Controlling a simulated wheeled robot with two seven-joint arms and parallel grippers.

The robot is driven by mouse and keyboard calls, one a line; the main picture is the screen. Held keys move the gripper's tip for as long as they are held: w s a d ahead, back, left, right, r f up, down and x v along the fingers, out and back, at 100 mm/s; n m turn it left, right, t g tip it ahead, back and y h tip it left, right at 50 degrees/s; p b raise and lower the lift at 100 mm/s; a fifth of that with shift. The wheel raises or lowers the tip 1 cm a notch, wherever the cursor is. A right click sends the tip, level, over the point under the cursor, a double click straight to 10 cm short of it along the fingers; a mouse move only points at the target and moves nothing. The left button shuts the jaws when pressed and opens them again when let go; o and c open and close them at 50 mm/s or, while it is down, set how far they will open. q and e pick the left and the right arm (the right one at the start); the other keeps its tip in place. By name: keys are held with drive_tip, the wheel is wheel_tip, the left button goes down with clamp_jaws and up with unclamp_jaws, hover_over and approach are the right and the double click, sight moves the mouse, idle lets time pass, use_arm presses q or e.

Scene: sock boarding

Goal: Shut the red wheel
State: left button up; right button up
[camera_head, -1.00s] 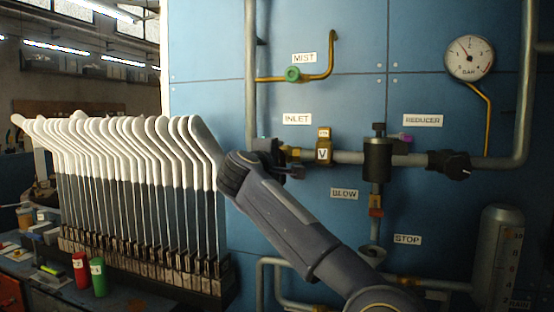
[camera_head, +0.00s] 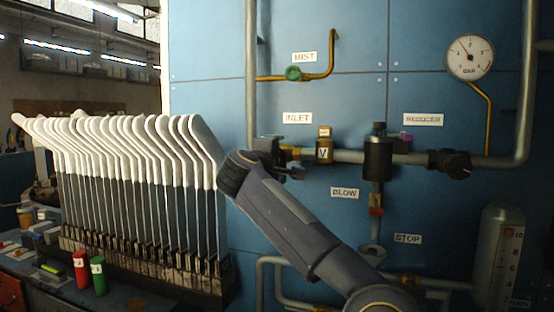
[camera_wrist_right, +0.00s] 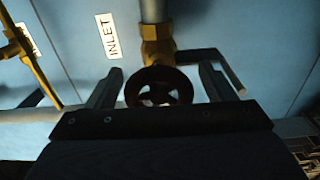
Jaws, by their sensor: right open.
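The red wheel (camera_wrist_right: 158,86) shows in the right wrist view as a dark red round handwheel on a brass valve (camera_wrist_right: 157,50), near the INLET label (camera_wrist_right: 112,40). My right gripper (camera_wrist_right: 160,74) is open, with one finger on each side of the wheel and a gap on both sides. In the head view my right gripper (camera_head: 283,159) is at the left end of the inlet pipe, and my arm and gripper hide the wheel there. My left gripper is not in view.
A brass fitting marked V (camera_head: 324,150) and the black reducer body (camera_head: 378,158) sit on the pipe to the right. A green knob (camera_head: 293,73) is above. A rack of white sock boards (camera_head: 130,180) stands close at the left of my arm.

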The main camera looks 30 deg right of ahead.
drive_tip(key=shift+s+a+r, duration=0.1)
drive_tip(key=shift+s+a, duration=0.3)
drive_tip(key=v, duration=0.6)
drive_tip(key=shift+s+a, duration=0.2)
drive_tip(key=shift+a, duration=0.1)
